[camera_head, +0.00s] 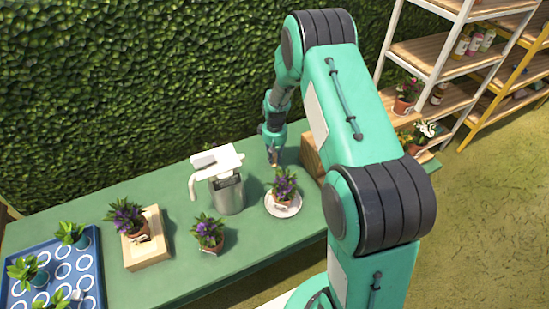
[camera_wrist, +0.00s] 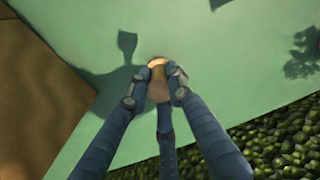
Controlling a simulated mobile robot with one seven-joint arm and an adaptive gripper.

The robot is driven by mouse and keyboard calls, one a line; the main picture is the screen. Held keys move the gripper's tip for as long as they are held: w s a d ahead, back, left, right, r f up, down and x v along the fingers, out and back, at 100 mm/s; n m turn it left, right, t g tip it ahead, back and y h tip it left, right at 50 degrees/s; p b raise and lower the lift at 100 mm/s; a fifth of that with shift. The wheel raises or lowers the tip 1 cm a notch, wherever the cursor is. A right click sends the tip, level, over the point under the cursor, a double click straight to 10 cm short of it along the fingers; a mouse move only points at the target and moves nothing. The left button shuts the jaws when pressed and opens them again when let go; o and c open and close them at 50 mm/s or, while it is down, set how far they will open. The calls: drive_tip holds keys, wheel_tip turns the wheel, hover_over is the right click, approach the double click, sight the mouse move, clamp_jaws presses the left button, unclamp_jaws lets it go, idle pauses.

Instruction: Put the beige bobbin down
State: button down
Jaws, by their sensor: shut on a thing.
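The beige bobbin (camera_wrist: 158,82) shows in the wrist view as a small round tan piece between the fingertips. My gripper (camera_wrist: 156,88) is shut on it, and the fingers hide its sides. In the head view my gripper (camera_head: 273,152) points down over the back of the green table (camera_head: 180,285), behind the white saucer and left of a wooden box. The bobbin is barely visible there at the fingertips. I cannot tell whether it touches the table.
A wooden box (camera_head: 312,158) stands close by, partly behind my arm. A saucer (camera_head: 284,211) holds a potted purple flower. A metal pitcher (camera_head: 229,194), another pot (camera_head: 208,234), a wooden stand (camera_head: 149,251) and a blue tray (camera_head: 95,268) lie leftward. A hedge (camera_head: 130,80) borders the back.

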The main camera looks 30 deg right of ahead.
drive_tip(key=shift+f, duration=0.15)
drive_tip(key=c, duration=1.6)
unclamp_jaws()
drive_tip(key=shift+o, duration=0.2)
wheel_tip(320, 180, up, 12)
drive_tip(key=p, duration=0.2)
drive_tip(key=shift+r, duration=0.2)
